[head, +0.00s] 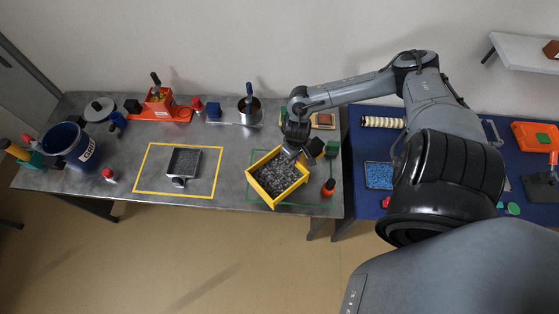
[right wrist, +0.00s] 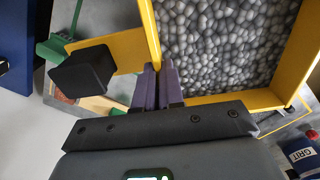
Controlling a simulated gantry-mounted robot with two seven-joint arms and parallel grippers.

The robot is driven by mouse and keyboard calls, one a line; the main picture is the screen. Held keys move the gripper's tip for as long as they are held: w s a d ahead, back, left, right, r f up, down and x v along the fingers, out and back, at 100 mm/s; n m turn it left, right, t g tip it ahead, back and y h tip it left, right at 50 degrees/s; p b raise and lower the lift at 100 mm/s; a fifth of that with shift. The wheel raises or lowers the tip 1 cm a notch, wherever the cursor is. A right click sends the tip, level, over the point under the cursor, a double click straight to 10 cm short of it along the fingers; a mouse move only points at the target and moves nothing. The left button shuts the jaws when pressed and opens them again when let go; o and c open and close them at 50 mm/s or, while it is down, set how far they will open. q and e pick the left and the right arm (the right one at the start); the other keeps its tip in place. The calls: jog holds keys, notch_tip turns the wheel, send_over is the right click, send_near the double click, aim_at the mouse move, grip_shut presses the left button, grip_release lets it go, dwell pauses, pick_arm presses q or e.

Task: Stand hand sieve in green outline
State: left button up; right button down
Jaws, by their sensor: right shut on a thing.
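The hand sieve (head: 262,187) is a square yellow frame full of grey pellets, with a black handle block on one side. It is over the left part of the green outline (head: 300,205) and turned at an angle to it. It hides part of the outline, and I cannot tell whether it touches the table. My right gripper (head: 292,151) is shut on the sieve's edge on the handle side. In the right wrist view, its purple fingers (right wrist: 159,88) close on the yellow wall (right wrist: 149,32), next to the black handle block (right wrist: 82,72). My left gripper is not in view.
A metal pot (head: 249,110) stands behind. Table between the outlines is clear.

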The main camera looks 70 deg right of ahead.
jog(key=w+f+b, duration=0.2)
jog(key=w+f, duration=0.8)
jog(key=w, duration=0.1)
jog(key=shift+d+f, duration=0.25)
jog(key=shift+d, duration=0.15)
jog(key=shift+f, duration=0.15)
jog(key=c, duration=1.3)
grip_release()
jog(key=shift+o, duration=0.2)
